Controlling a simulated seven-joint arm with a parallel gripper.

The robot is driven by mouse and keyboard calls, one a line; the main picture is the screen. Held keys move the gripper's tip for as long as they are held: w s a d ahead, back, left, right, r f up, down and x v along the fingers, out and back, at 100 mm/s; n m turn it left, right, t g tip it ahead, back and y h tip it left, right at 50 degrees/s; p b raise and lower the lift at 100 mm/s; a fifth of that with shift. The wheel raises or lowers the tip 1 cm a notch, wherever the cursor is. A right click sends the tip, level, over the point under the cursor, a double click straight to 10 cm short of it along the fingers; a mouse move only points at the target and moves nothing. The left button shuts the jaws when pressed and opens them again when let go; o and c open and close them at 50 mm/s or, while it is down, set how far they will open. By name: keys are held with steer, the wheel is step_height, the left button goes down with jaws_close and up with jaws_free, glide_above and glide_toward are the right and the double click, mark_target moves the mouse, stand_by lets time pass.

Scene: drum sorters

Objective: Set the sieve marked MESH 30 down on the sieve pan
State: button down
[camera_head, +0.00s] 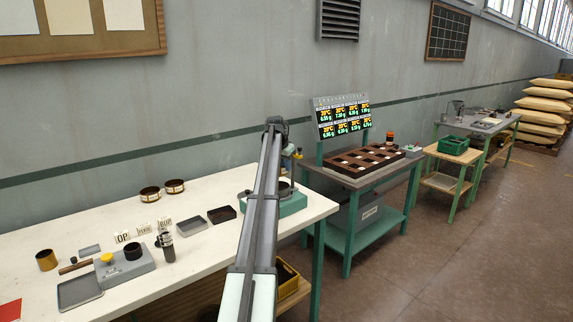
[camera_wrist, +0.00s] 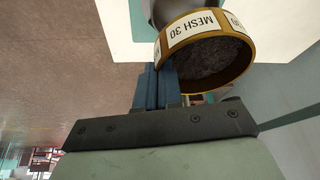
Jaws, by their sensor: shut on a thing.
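The sieve marked MESH 30 (camera_wrist: 182,37) shows in the wrist view as a brass ring with a white label and dark grey mesh inside. My gripper (camera_wrist: 157,76) has its blue fingers shut at the sieve's rim. Behind the sieve is a grey rounded part (camera_wrist: 166,11), probably the sieve pan, on a teal base. In the head view the teal base (camera_head: 291,207) stands at the right end of the white bench, partly hidden by my arm. I cannot tell whether the sieve touches the pan.
Two brass-rimmed sieves (camera_head: 174,186) stand at the back of the white bench (camera_head: 215,250). Two shallow trays (camera_head: 221,214), small label cards (camera_head: 142,226) and a grey device (camera_head: 121,267) are left of my arm. A display (camera_head: 342,117) stands beyond, on another table.

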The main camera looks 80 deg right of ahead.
steer(key=shift+f, duration=2.35)
steer(key=shift+f, duration=1.1)
steer(key=c, duration=1.2)
jaws_free()
steer(key=shift+a, duration=0.1)
steer(key=v, duration=1.3)
steer(key=shift+w+a+r, duration=0.15)
steer(key=shift+r, duration=0.15)
